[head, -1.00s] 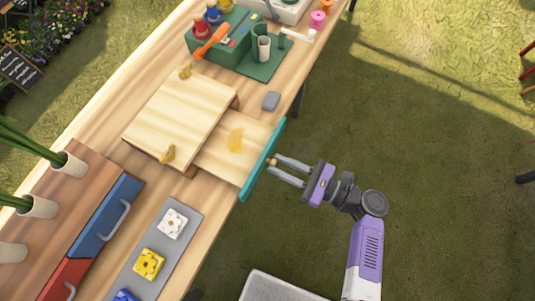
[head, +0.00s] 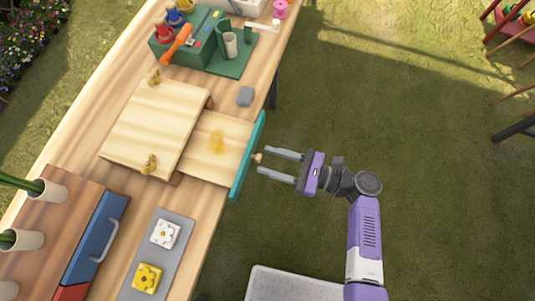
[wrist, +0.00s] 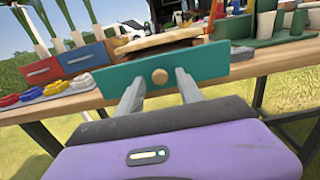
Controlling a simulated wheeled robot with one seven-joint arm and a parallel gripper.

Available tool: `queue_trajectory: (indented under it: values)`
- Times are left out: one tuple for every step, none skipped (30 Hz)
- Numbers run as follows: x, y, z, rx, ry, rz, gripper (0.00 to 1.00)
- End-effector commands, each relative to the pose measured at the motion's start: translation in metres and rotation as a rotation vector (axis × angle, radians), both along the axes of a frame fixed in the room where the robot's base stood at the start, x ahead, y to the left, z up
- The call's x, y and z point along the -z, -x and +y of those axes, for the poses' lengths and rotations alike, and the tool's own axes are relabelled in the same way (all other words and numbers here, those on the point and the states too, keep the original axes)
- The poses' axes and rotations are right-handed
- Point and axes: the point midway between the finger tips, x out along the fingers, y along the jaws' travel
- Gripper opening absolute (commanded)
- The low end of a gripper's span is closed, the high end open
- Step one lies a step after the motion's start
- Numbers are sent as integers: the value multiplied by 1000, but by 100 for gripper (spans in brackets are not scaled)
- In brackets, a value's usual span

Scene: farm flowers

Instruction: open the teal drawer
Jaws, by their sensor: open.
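The teal drawer (head: 247,157) is pulled out toward the right from under a light wooden top (head: 157,125) on the table. Its teal front also shows in the wrist view (wrist: 208,62), with a round wooden knob (wrist: 159,76) at its middle. The drawer's pale wooden inside shows in the head view, with a yellowish mark or item on it. My gripper (head: 275,163) is open and empty. Its fingers point left at the drawer front, one on each side of the knob and a little short of it; the knob appears free of both.
A blue drawer (head: 95,240) with a grey handle and a red drawer are at the lower left. A grey tray (head: 178,222) holds white and yellow flower blocks. A green caddy (head: 190,40) stands at the back. Open grass lies to the right.

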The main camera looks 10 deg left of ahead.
Motion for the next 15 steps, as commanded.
queue_trajectory:
  values:
    - [2,0,-9,4,0,0,44]
    - [2,0,-14,5,0,-1,44]
    - [2,1,-20,4,0,-1,44]
    - [2,1,-26,5,0,-2,44]
    - [2,2,-31,4,0,-1,44]
    - [2,2,-37,4,1,-1,44]
    - [2,3,-41,3,1,0,44]
    - [2,3,-46,3,1,0,44]
    - [2,4,-51,3,0,0,44]
    - [2,4,-54,3,0,0,44]
    - [1,4,-57,3,0,0,44]
    - [1,5,-60,1,0,0,44]
    - [1,5,-62,1,0,0,44]
    - [1,5,-63,0,0,0,44]
    - [1,5,-65,0,0,0,44]
